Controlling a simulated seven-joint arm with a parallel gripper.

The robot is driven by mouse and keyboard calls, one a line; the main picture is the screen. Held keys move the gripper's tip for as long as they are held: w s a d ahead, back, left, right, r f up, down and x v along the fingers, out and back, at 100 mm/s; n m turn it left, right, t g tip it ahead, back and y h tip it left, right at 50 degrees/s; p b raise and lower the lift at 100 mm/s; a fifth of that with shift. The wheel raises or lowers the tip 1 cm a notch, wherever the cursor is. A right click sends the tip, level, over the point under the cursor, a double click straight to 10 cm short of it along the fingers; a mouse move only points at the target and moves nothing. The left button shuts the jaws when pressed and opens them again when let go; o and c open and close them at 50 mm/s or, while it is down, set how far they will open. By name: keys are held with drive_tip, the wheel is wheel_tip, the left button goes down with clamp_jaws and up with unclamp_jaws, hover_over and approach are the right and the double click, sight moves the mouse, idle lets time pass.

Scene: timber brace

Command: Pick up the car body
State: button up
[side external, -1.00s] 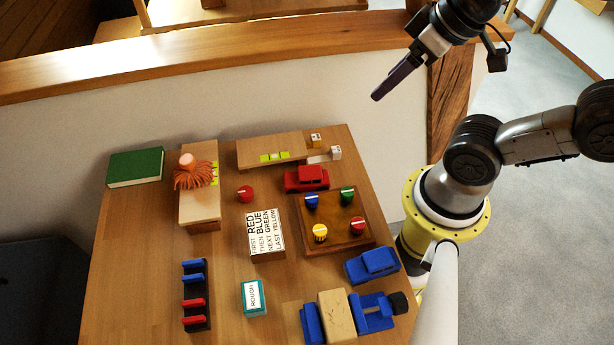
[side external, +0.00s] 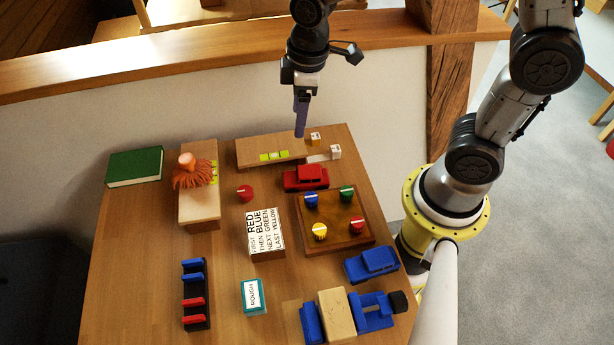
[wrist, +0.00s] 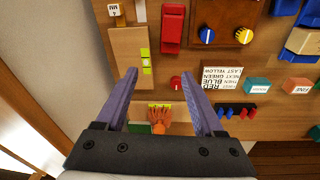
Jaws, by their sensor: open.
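Two toy car bodies are on the table. A red one (side external: 306,178) lies behind the knob board and also shows at the top of the wrist view (wrist: 172,28). A blue one (side external: 372,264) lies at the right edge, in front of the knob board. My gripper (side external: 300,134) points down above the back of the table, over the long wooden board and behind the red car. In the wrist view my gripper (wrist: 159,72) has its two purple fingers wide apart with nothing between them.
The knob board (side external: 336,242) has several coloured knobs.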

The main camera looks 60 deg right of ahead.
drive_tip(key=g, duration=0.1)
approach(301, 171)
wheel_tip(301, 171, down, 5)
drive_tip(key=shift+a+f, duration=0.2)
drive_tip(key=shift+f, duration=0.05)
drive_tip(key=shift+w+f, duration=0.15)
drive_tip(key=shift+f, duration=2.75)
drive_tip(key=c, duration=1.1)
drive_tip(key=shift+r, duration=0.1)
